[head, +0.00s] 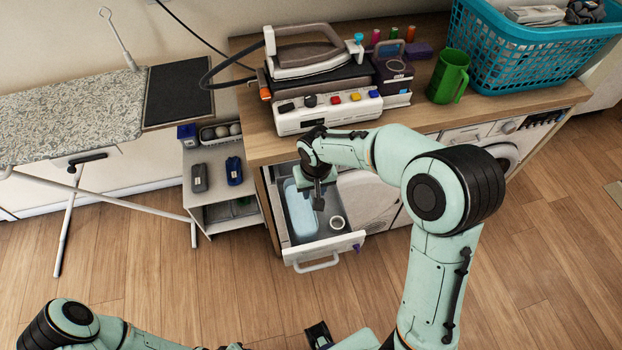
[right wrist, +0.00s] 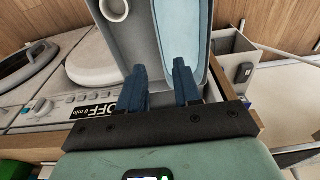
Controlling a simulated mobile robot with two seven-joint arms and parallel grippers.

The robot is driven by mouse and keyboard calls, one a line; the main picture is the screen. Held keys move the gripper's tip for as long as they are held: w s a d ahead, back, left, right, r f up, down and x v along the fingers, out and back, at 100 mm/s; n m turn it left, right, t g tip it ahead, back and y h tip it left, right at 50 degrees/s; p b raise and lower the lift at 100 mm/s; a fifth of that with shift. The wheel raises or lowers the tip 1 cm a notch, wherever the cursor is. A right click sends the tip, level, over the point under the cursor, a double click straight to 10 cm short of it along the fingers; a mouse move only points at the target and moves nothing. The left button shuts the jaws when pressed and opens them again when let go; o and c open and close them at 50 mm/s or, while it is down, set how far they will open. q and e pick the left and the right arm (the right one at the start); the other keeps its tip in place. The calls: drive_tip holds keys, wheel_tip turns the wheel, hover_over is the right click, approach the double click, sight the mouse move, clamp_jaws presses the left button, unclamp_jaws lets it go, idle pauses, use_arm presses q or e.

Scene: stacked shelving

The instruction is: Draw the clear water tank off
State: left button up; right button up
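A dark, see-through tank with a handle (head: 392,72) sits at the right end of the white ironing station (head: 330,113); I take it for the water tank. The iron (head: 303,52) rests on top of the station. My right gripper (head: 318,200) points down over the open drawer (head: 322,247), below and in front of the station, apart from the tank. In the right wrist view its two blue fingers (right wrist: 160,72) stand apart with nothing between them. At the bottom of the head view a dark blue piece (head: 319,334) may be part of my left gripper; its fingers are not clear.
The drawer holds a pale blue tray-like item (head: 300,210) and a small white cup (head: 337,223). A green mug (head: 449,76) and a teal basket (head: 530,50) stand right on the counter. An ironing board (head: 70,115) and low shelf (head: 213,160) are at left.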

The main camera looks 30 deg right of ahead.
sight(312, 212)
drive_tip(key=f, duration=0.3)
drive_tip(key=w+f, duration=0.1)
drive_tip(key=f, duration=0.6)
drive_tip(key=shift+w+d+f, duration=0.15)
drive_tip(key=shift+w+f, duration=0.05)
drive_tip(key=shift+f, duration=0.05)
clamp_jaws()
drive_tip(key=shift+r, duration=0.1)
idle(0.9)
